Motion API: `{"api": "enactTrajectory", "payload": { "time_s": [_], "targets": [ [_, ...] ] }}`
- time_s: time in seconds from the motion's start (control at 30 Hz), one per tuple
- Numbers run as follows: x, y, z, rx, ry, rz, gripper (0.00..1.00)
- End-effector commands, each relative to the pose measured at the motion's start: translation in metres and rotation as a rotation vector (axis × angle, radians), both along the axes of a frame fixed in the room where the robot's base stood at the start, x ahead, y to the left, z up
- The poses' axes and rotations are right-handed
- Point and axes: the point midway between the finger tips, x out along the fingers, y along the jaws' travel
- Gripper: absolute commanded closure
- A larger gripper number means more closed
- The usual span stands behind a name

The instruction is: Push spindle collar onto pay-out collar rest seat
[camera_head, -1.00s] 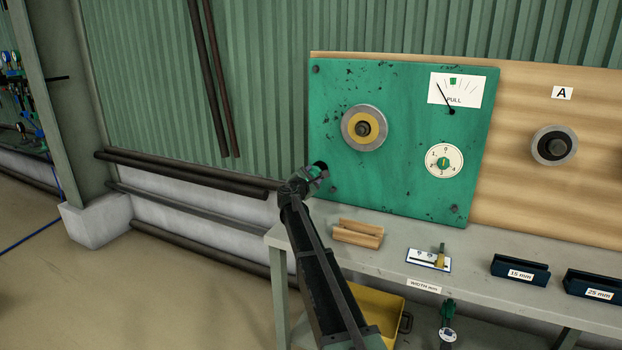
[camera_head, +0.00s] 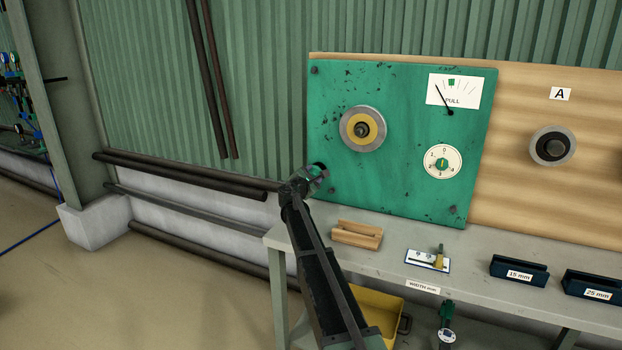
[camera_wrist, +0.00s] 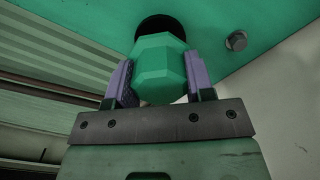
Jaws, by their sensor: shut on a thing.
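My gripper (camera_wrist: 160,62) is shut on a green faceted collar (camera_wrist: 163,72), with one purple-grey finger pad on each side of it. The collar's far end lies against or just in front of a black round seat (camera_wrist: 158,24) on the green panel; the contact itself is hidden. In the head view my gripper (camera_head: 312,182) is at the panel's lower left corner, with the dark seat (camera_head: 317,168) partly showing behind it. I cannot tell how far the collar is on the seat.
The green panel (camera_head: 400,75) bears a spindle with a yellow-centred disc (camera_head: 362,129), a pull gauge (camera_head: 453,92) and a numbered dial (camera_head: 443,162). A bolt head (camera_wrist: 236,41) is right of the seat. Below, the bench (camera_head: 455,283) holds a wooden block (camera_head: 357,234).

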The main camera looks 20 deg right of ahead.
Motion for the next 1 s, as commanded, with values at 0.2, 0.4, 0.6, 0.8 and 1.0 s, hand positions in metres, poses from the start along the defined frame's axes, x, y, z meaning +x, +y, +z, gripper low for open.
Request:
{"api": "enactTrajectory", "payload": {
  "time_s": [0.2, 0.4, 0.6, 0.8, 1.0],
  "targets": [
    [0.006, -0.007, 0.0, 0.0, 0.0, 0.0, 0.99],
    [0.012, -0.013, 0.0, 0.0, 0.0, 0.0, 0.99],
    [0.017, -0.019, 0.0, -0.001, 0.0, -0.001, 0.99],
    [0.019, -0.021, 0.0, 0.0, 0.0, 0.0, 0.99],
    [0.019, -0.021, 0.0, 0.0, 0.0, 0.0, 0.36]
  ]
}}
